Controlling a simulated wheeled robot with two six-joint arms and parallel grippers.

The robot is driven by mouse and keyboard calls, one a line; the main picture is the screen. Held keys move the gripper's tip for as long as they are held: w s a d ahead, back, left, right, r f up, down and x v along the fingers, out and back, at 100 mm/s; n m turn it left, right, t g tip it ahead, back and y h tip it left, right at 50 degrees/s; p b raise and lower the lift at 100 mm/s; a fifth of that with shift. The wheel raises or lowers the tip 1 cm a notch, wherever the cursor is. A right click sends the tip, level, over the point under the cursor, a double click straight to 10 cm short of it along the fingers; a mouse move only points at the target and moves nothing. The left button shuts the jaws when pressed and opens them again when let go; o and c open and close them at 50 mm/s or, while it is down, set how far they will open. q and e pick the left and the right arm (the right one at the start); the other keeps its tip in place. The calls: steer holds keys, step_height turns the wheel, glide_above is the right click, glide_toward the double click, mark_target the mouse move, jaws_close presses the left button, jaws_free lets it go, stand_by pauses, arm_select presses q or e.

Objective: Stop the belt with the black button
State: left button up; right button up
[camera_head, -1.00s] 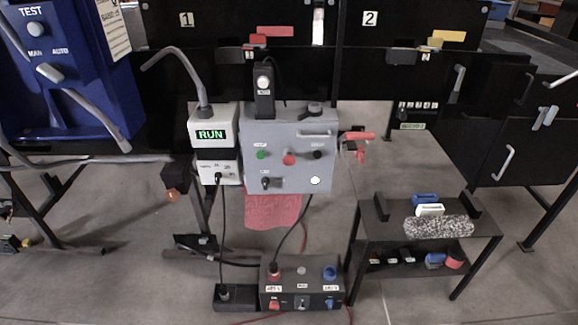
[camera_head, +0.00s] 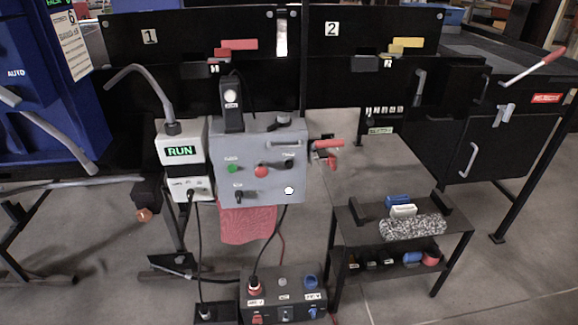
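The grey control panel (camera_head: 270,140) stands in the middle of the head view. The black button (camera_head: 289,164) is at the right end of its upper row. A red button (camera_head: 260,171) is in the middle of that row and a green button (camera_head: 232,169) is at the left. Below them are a black switch (camera_head: 238,195) and a white round button (camera_head: 289,190). The display (camera_head: 180,151) on the white box to the left reads RUN in green. Neither of my grippers shows.
A black control box (camera_head: 284,297) sits on the floor below the panel, with cables around it. A small black table (camera_head: 345,213) stands at the right, holding a speckled block (camera_head: 412,228). A blue machine (camera_head: 70,100) fills the left. Grey floor is open in front.

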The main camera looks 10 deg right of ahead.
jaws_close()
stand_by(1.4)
